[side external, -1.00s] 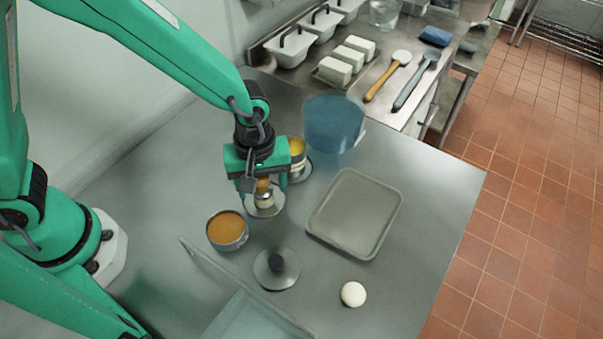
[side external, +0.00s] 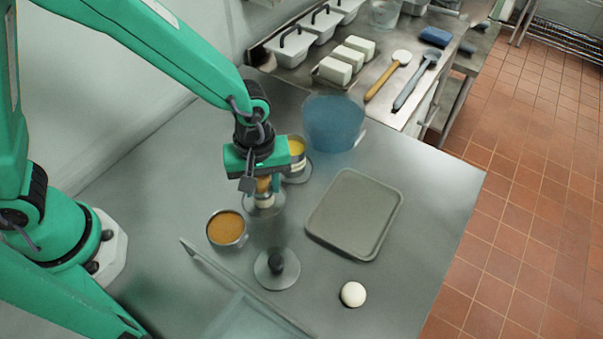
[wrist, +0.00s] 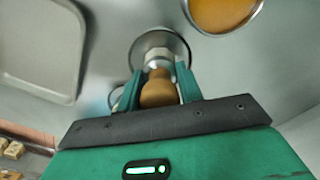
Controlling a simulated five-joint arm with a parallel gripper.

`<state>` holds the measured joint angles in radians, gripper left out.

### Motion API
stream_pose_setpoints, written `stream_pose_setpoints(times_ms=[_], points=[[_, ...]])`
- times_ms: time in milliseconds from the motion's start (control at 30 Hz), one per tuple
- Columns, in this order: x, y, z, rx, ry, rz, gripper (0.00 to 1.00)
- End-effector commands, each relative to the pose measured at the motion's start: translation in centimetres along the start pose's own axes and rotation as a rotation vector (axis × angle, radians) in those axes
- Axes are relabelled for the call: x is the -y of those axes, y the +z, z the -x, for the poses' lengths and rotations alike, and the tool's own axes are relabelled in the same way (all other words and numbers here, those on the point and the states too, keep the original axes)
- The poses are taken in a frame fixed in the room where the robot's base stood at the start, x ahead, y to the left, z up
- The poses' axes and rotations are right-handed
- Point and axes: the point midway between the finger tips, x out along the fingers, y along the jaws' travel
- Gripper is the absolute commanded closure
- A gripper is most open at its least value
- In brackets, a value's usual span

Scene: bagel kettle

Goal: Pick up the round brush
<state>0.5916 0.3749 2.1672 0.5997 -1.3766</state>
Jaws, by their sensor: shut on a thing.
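The round brush (side external: 265,198) has a wooden handle and a pale lower part, and stands upright at a round metal dish (side external: 252,211). My gripper (side external: 263,181) points down over it, with its fingers shut on the wooden handle. In the wrist view, the brush's brown handle (wrist: 158,92) sits between the two green fingers of my gripper (wrist: 160,85), and its pale part (wrist: 158,57) shows against the dish (wrist: 143,50). Whether the brush touches the dish cannot be told.
A tin of orange-brown contents (side external: 227,229) stands close at front left, and a yellow-topped tin (side external: 297,148) behind my gripper. A blue bucket (side external: 333,122) is at the back. A grey tray (side external: 355,215), a dark-knobbed disc (side external: 277,282) and a white round piece (side external: 353,294) lie nearer.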

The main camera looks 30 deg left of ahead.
Motion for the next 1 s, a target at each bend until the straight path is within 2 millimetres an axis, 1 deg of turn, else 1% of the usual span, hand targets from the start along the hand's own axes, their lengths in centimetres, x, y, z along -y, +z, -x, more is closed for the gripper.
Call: stream_pose_setpoints(times_ms=[267,367,533,800,1000], points=[[-0.1,0.0,1.2,-0.001,0.003,0.000,0.87],[-0.1,0.0,2.1,-0.001,0.004,0.000,0.87],[0.0,0.2,4.4,-0.001,0.005,-0.001,0.87],[1.7,4.9,7.2,0.000,0.005,-0.006,0.87],[2.8,7.9,9.0,0.000,0.003,-0.004,0.87]])
